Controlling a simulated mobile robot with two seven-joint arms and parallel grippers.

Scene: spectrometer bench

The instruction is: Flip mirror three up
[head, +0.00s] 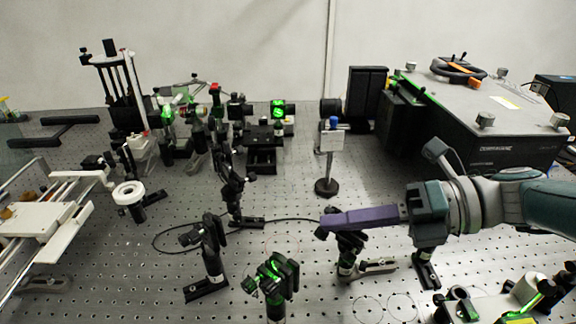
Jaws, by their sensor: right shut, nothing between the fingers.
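My right gripper (326,221) comes in from the right with its long purple fingers shut and nothing between them. Its fingertips are at the top of a black optic mount (350,246) on a post, overlapping it in the picture; I cannot tell whether they touch. The fingers hide part of this mount. Other black mounts on posts stand nearby: one to the left (210,243) and one with green light on it (274,277) in front. No label shows which is mirror three, and I cannot tell whether any mirror is up or down. My left gripper is not in view.
A small white box on a stand (329,141) rises behind the fingers. A large grey instrument (480,108) fills the back right. Several green-lit optics stand at the back, and white rails (45,217) lie at the left. Bare perforated bench (285,195) lies between them.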

